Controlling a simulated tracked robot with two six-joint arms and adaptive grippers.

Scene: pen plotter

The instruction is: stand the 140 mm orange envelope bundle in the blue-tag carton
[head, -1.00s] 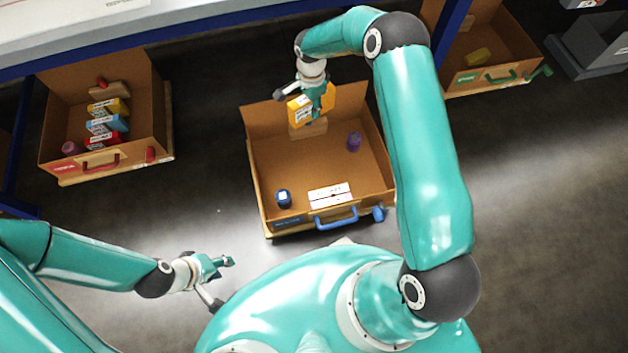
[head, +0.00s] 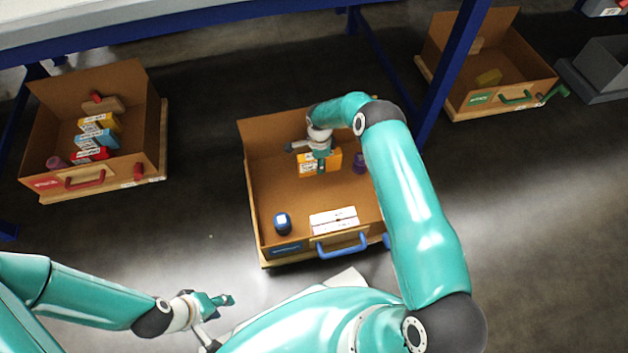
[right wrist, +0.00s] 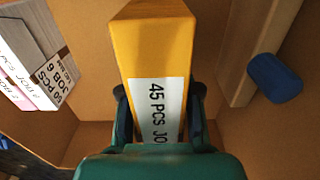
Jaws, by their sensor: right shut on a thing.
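The blue-tag carton (head: 268,188) stands open in the middle of the head view, with a blue tag and blue handle on its front. My right gripper (head: 320,160) reaches down inside its back half, shut on the orange envelope bundle (head: 333,159). In the right wrist view the bundle (right wrist: 152,48), with a white "45 PCS" label, sits between the two dark fingers (right wrist: 160,105). I cannot tell whether its lower edge touches the carton floor. My left gripper (head: 220,303) is empty, low left outside the carton; its finger opening is unclear.
A red-tag carton (head: 55,125) with several bundles stands left; a green-tag carton (head: 510,80) stands right. A blue table post (head: 453,75) rises behind.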

